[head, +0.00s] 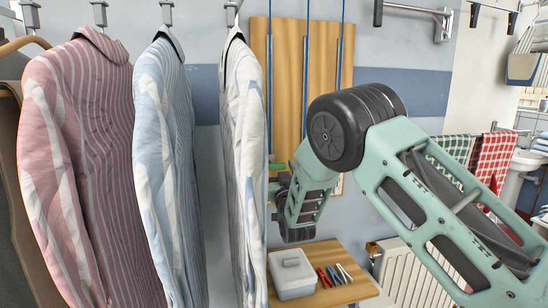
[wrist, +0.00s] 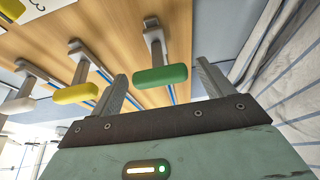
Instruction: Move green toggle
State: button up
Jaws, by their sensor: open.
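The green toggle (wrist: 160,76) is a rounded bar on a grey stem, standing out from a wooden panel in the wrist view. My gripper (wrist: 162,68) is open, with one finger on each side of the green toggle in the picture. I see no contact, and I cannot tell whether the bar is between the fingertips or just beyond them. The jaws hold nothing.
A yellow toggle (wrist: 75,93) and a whitish toggle (wrist: 17,105) stand left of the green one. Striped cloth (wrist: 290,95) hangs close on the right. In the head view, pink (head: 85,150) and blue (head: 165,150) shirts hang left; a small table (head: 345,292) holds a white box (head: 291,275).

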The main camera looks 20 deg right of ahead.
aim_at(276, 168)
jog(key=shift+p+x, duration=0.35)
jog(key=shift+x, duration=1.2)
jog(key=c, duration=1.4)
notch_tip(276, 168, up, 35)
jog(key=shift+s+f+p, duration=0.1)
jog(key=shift+p, duration=1)
jog(key=o, duration=1.4)
jog(key=shift+f, duration=0.1)
